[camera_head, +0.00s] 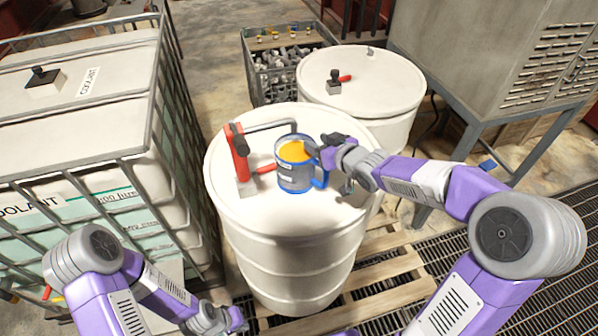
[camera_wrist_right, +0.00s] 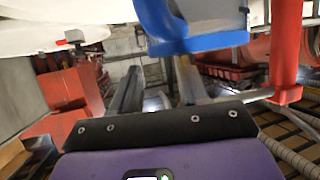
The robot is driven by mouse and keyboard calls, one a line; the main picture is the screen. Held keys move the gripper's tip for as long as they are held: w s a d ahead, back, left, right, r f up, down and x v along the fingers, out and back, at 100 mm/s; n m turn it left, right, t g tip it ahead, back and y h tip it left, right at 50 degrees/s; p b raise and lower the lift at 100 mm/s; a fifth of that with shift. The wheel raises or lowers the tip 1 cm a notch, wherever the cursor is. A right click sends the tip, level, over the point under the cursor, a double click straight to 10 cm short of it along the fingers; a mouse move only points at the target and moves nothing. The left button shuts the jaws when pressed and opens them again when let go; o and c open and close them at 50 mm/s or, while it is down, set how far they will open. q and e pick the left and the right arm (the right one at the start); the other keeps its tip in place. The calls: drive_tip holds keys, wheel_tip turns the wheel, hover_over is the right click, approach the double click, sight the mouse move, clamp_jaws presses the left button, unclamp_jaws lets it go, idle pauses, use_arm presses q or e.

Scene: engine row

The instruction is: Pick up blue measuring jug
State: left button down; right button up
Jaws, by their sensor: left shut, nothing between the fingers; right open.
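The blue measuring jug (camera_head: 295,166) stands upright on the near white drum (camera_head: 235,190), with orange-yellow contents, a grey label band and a blue handle on its right. In the right wrist view the blue jug (camera_wrist_right: 200,42) fills the top middle, close beyond the fingers. My right gripper (camera_head: 325,146) is open at the jug's right side, by its rim and handle; I cannot tell whether it touches. Its open fingers (camera_wrist_right: 158,84) also show in the wrist view, with no clear grip on the jug. My left gripper (camera_head: 236,319) is shut and empty, low in front of the drum.
A red hand pump (camera_head: 239,152) with a grey spout stands on the drum just left of the jug. A second white drum (camera_head: 385,78) and a metal crate (camera_head: 262,70) are behind. A caged coolant tank (camera_head: 100,150) stands left, a grey cabinet (camera_head: 490,55) right.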

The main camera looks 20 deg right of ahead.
sight(304, 139)
drive_tip(key=x, duration=0.2)
drive_tip(key=b+x, duration=0.1)
drive_tip(key=x, duration=0.2)
drive_tip(key=shift+f, duration=0.45)
drive_tip(key=shift+c, duration=0.8)
clamp_jaws()
drive_tip(key=shift+f, duration=0.3)
drive_tip(key=shift+r, duration=0.2)
